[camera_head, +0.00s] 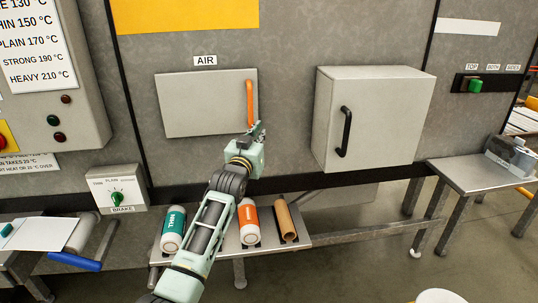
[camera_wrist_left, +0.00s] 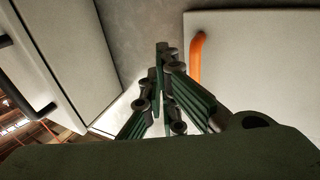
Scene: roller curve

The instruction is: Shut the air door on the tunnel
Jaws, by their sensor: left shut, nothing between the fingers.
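The air door (camera_head: 200,104) is a flat grey panel under the AIR label (camera_head: 205,61) on the tunnel wall. Its upright orange handle (camera_head: 250,103) is near its right edge. The door looks flat along the wall, and I see no clear gap behind it. In the left wrist view the door (camera_wrist_left: 260,70) and its orange handle (camera_wrist_left: 197,56) are on the right. My left gripper (camera_head: 258,128) is shut and empty at the door's lower right corner, close to the handle's lower end. I cannot tell whether it touches. My right gripper is not in view.
A grey box (camera_head: 386,115) with a black handle (camera_head: 345,132) juts out to the right. A low shelf (camera_head: 217,262) holds a teal roll (camera_head: 173,228), an orange-white roll (camera_head: 248,221) and a brown tube (camera_head: 287,222). A brake switch box (camera_head: 118,189) is at left. A metal bench (camera_head: 462,176) is at right.

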